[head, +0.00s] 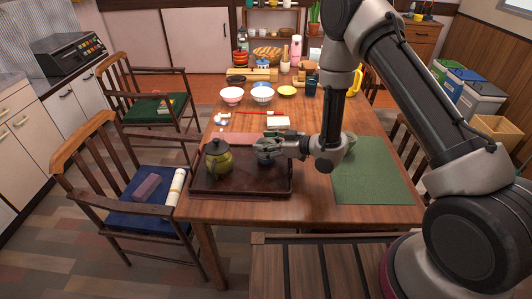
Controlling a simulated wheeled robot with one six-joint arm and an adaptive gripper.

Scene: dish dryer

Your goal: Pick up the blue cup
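A small dark blue item (312,87) that looks like a cup stands toward the far right of the wooden table, beyond my arm; it is too small to be sure. My gripper (264,150) is low over the dark tray (240,191) at the near side of the table, pointing left. It is just right of a green teapot (217,160). The gripper is well nearer to me than the dark blue item. Its fingers are dark and small here, so I cannot tell whether they are open or hold something.
Bowls (262,93) stand mid-table, with bread (267,53) and a pink bottle (295,50) behind. A green mat (375,180) lies right of the tray, with a greenish vessel (350,146) partly behind my arm. Chairs (135,200) flank the table's left side.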

